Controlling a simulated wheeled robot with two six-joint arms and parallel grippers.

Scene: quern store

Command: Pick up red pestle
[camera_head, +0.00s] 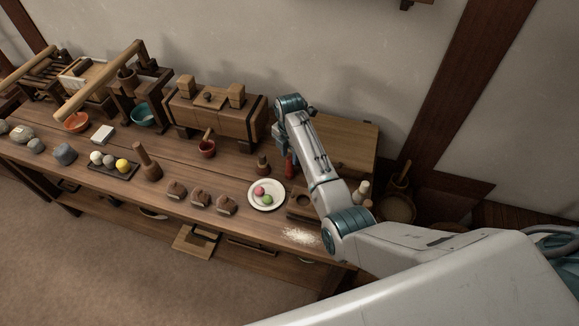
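A slim red upright object (290,166), which looks like the red pestle, stands on the long wooden bench beside my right forearm. The forearm partly covers it, and its base is hard to make out. My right arm comes in from the lower right and reaches over the bench's right part. Its far teal joint (290,103) is above and behind the red object. The fingers of my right gripper cannot be made out, so I cannot tell whether they are open, shut or touching anything. My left gripper is not in view.
A dark reddish bottle-shaped piece (263,165) stands left of the red object. A red-brown mortar (207,149), wooden chest (222,123) and brown pestle (147,163) stand further left. White powder (301,236) lies at the front.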

